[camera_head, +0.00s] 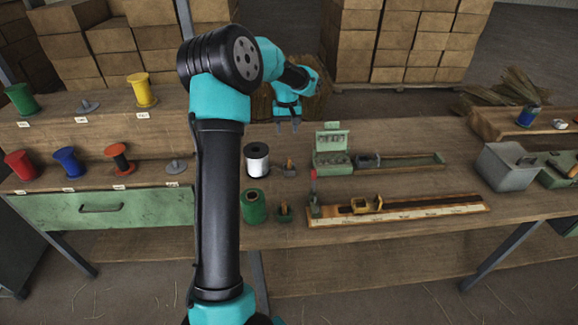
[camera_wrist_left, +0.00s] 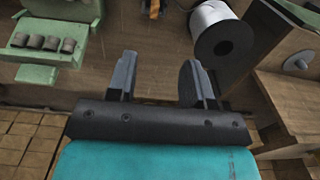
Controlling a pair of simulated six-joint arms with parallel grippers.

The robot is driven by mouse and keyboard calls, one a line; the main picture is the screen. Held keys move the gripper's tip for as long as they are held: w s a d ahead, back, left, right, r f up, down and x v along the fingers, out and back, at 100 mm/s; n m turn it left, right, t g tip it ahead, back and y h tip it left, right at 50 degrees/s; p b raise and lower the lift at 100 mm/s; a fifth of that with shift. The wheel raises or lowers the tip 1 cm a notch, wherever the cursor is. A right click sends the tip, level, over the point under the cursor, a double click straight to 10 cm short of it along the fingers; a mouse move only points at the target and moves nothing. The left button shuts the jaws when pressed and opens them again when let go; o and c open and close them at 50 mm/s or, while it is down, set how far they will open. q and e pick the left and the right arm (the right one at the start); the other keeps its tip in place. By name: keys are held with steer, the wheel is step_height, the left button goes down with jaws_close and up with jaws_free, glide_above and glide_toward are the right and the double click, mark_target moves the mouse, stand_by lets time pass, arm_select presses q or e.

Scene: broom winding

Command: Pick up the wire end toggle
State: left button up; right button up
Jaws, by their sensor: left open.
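A small wooden toggle (camera_head: 289,165) stands on a low grey base just right of the white wire spool (camera_head: 256,160). In the left wrist view its lower part shows at the top edge (camera_wrist_left: 152,9), and the white spool (camera_wrist_left: 222,40) is to its right. A second small toggle (camera_head: 285,209) on a green base stands beside the green spool (camera_head: 254,206). My left gripper (camera_head: 288,124) is open and empty, above the bench behind the white spool. Its two fingers (camera_wrist_left: 158,72) are apart with bare bench between them. My right gripper is not in view.
An open green box (camera_head: 332,164) and a long wooden jig with a yellow slider (camera_head: 400,213) lie to the right. A grey bin (camera_head: 506,166) stands farther right. Coloured spools, such as the yellow one (camera_head: 142,91), stand on the left shelves. My left arm crosses the bench front.

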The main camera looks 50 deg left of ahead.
mark_target(289, 159)
arm_select(q)
step_height(289, 159, down, 11)
steer(key=shift+f, duration=0.2)
stand_by(0.4)
steer(key=shift+w+f, duration=0.25)
steer(key=shift+f, duration=1.05)
steer(key=shift+w+f, duration=0.25)
steer(key=shift+f, duration=1.05)
jaws_close()
